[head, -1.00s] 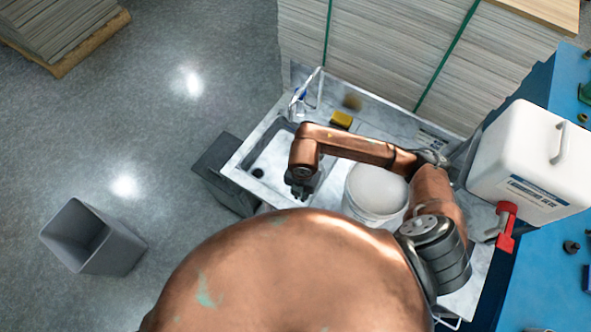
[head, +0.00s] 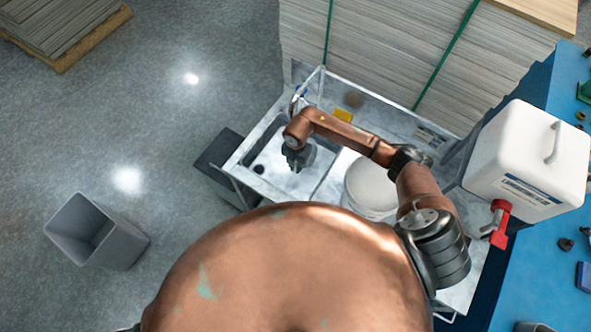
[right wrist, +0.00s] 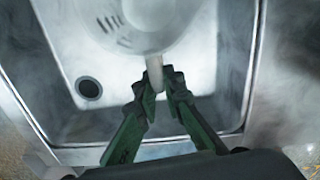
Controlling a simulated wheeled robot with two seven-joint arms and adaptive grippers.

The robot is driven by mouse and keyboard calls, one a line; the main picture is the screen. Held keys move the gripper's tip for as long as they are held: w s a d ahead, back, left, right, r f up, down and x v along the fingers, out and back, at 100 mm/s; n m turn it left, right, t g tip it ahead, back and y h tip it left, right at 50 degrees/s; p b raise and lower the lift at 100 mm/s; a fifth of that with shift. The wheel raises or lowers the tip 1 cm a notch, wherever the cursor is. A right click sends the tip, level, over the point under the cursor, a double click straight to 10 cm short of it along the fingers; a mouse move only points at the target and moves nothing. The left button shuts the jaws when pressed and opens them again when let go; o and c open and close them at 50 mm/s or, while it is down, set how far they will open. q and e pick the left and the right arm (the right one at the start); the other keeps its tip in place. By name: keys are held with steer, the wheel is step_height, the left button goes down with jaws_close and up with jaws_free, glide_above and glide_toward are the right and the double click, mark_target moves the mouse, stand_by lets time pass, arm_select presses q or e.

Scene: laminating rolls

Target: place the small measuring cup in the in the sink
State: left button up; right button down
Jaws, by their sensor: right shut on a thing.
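In the right wrist view my right gripper (right wrist: 158,92) is shut on the handle of the small measuring cup (right wrist: 135,22), a pale translucent cup with dark printed marks on its side. The cup is above the sink basin (right wrist: 195,105), whose drain hole (right wrist: 88,88) shows to its left. I cannot tell whether the cup touches the basin. In the head view my right gripper (head: 298,165) is over the sink (head: 268,172), and the cup is hidden beneath the arm. My left gripper is not in view.
A white bucket (head: 370,190) stands on the counter right of the basin. A yellow sponge (head: 343,114) lies behind it, near the faucet (head: 305,92). A large white container with a red tap (head: 530,160) stands at the right. A grey bin (head: 97,232) is on the floor.

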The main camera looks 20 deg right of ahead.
steer(key=shift+f+p, duration=0.4)
steer(key=shift+f, duration=1.25)
steer(key=c, duration=2)
jaws_free()
steer(key=shift+c, duration=0.2)
step_height(320, 180, up, 12)
steer(key=shift+s+d+r+b, duration=0.1)
steer(key=shift+r+b, duration=0.1)
steer(key=shift+b, duration=0.4)
